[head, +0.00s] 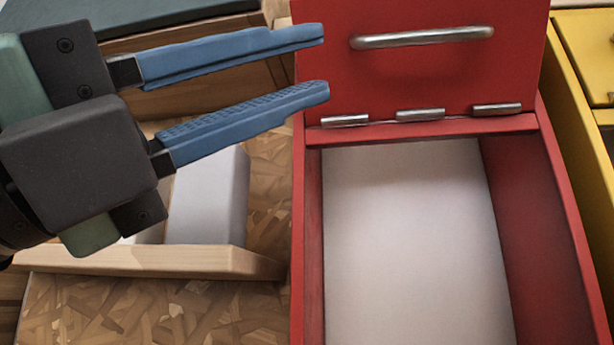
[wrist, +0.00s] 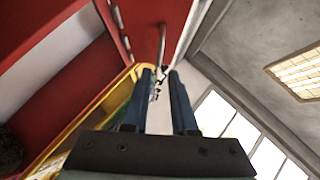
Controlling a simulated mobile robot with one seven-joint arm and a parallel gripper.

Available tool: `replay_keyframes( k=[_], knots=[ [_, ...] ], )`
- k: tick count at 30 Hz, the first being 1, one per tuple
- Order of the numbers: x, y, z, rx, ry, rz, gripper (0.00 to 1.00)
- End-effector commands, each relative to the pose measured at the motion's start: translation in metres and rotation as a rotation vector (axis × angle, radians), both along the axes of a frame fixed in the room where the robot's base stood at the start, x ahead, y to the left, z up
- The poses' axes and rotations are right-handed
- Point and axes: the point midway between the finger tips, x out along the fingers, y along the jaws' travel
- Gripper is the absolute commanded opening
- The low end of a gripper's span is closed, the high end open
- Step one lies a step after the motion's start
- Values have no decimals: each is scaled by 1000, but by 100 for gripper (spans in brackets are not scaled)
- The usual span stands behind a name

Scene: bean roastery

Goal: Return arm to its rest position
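My gripper (head: 325,62) is at the upper left in the head view, its two blue fingers pointing right and spread apart. Nothing shows between them. The fingertips overlap the left edge of the raised red lid (head: 420,85) in the picture; I cannot tell whether they touch. In the wrist view the gripper (wrist: 160,70) also shows open, with the lid's metal handle (wrist: 162,45) just beyond the fingertips.
The red box (head: 520,125) stands open, its visible pale floor bare. A yellow container (head: 575,150) stands to its right. A wooden tray (head: 150,262) with a whitish block (head: 210,200) sits below my gripper. Windows (wrist: 215,112) show in the wrist view.

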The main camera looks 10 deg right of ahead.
Motion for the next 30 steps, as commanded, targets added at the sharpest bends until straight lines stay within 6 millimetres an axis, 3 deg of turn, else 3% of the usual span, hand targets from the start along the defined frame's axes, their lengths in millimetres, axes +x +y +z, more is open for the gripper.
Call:
replay_keyframes(
  k=[5,23,26,30],
  knots=[
    [-2,8,-5,0,0,0,26],
    [-3,7,-5,-6,-3,-7,26],
    [-15,6,0,-87,-33,-72,26],
    [-43,20,10,-370,-88,-259,26]
  ],
)
